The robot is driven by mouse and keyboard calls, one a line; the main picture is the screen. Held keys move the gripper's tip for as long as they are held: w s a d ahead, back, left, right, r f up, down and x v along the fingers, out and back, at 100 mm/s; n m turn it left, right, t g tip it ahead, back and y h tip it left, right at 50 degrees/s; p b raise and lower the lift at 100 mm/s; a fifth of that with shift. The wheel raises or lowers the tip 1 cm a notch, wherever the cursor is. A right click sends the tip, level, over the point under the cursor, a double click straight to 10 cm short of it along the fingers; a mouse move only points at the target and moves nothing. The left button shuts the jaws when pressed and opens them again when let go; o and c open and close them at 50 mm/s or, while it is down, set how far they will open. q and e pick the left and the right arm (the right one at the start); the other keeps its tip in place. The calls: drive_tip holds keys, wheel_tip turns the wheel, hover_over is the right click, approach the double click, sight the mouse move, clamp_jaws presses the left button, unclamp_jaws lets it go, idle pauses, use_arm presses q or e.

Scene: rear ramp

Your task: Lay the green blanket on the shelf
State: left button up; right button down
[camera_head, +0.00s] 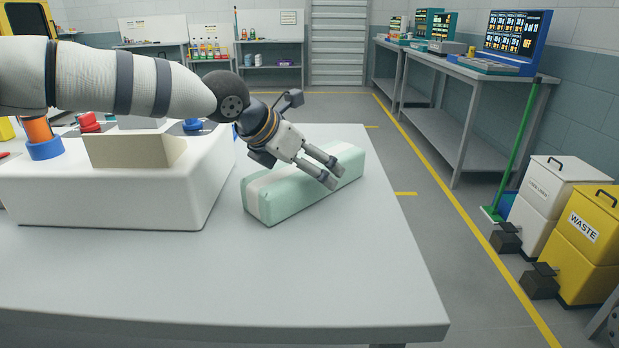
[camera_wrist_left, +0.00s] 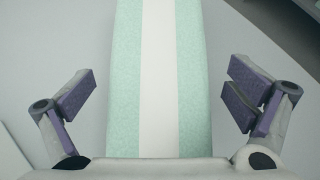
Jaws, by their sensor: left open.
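The green blanket (camera_head: 293,199) is a folded, pale green block with a white stripe. It lies on the grey table near its right side. In the left wrist view the blanket (camera_wrist_left: 194,85) runs up the middle of the picture. My left gripper (camera_head: 327,171) is above the blanket and hides part of its top. In the left wrist view the fingers of my left gripper (camera_wrist_left: 160,103) are spread wide, one on each side of the blanket, with gaps between. My right gripper is not in view. Which surface is the task's shelf is unclear; a shelving bench (camera_head: 272,67) stands at the back.
A white box-like unit (camera_head: 110,205) with red and blue knobs stands left of the blanket. The table (camera_head: 330,265) is clear in front. Benches (camera_head: 450,125) with screens, a green broom (camera_head: 515,150), a white bin (camera_head: 540,205) and a yellow waste bin (camera_head: 583,250) stand at right.

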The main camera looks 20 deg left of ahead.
use_arm(q)
drive_tip(key=shift+c, duration=1.1)
drive_tip(key=c, duration=1.7)
